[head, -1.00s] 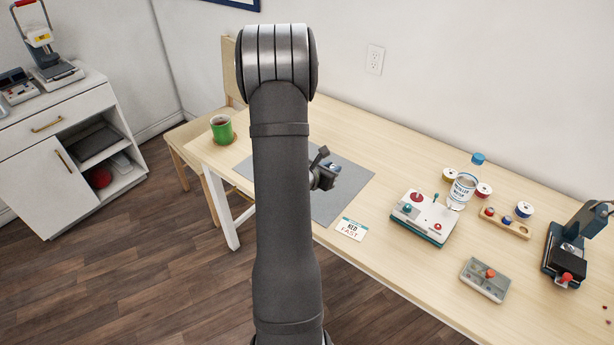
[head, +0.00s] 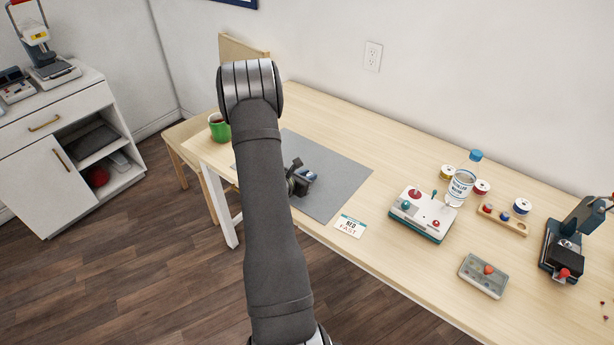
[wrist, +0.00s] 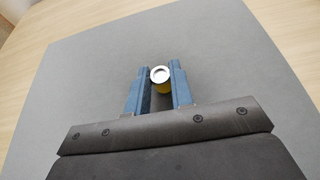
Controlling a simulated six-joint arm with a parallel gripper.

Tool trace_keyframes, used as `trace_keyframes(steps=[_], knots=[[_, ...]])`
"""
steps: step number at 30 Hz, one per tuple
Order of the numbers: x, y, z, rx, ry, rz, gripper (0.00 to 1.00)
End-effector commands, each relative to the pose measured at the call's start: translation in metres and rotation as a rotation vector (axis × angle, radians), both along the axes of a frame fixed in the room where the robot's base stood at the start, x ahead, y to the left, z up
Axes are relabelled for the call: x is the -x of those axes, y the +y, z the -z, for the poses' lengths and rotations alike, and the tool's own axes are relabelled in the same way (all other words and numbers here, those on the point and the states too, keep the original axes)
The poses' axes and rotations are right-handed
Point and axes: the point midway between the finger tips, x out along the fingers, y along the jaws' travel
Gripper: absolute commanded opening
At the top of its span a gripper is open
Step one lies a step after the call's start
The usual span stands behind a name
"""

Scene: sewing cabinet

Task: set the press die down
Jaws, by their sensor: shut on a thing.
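The press die (wrist: 160,75) is a small round piece with a silver top and a yellow side. My gripper (wrist: 160,70) is shut on it, with one blue finger on each side. Below it in the wrist view is the grey mat (wrist: 90,75); I cannot tell whether the die touches it. In the head view my gripper (head: 306,175) is over the left part of the grey mat (head: 345,180), and the die is too small there to make out clearly. My arm hides part of the mat's left side.
A green mug (head: 219,130) stands left of the mat, close to my arm. A RED FAST card (head: 350,226) lies by the mat's front corner. A joystick box (head: 421,217), water bottle (head: 460,187) and hand press (head: 568,255) stand to the right. The mat's right part is clear.

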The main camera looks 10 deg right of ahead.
Motion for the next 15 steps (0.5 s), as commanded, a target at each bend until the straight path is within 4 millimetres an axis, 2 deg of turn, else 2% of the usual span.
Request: trace_keyframes(steps=[7, 8, 10, 11, 15], knots=[[0.0001, -0.0001, 0.003, 0.0, 0.0, 0.0, 0.0], [0.0, -0.0001, 0.003, 0.0, 0.0, 0.0, 0.25], [0.0, -0.0001, 0.0026, 0.0, 0.0, 0.0, 0.39], [0.0, -0.0001, 0.0027, 0.0, 0.0, 0.0, 0.43], [0.0, -0.0001, 0.0027, -0.001, 0.001, 0.0, 0.43]])
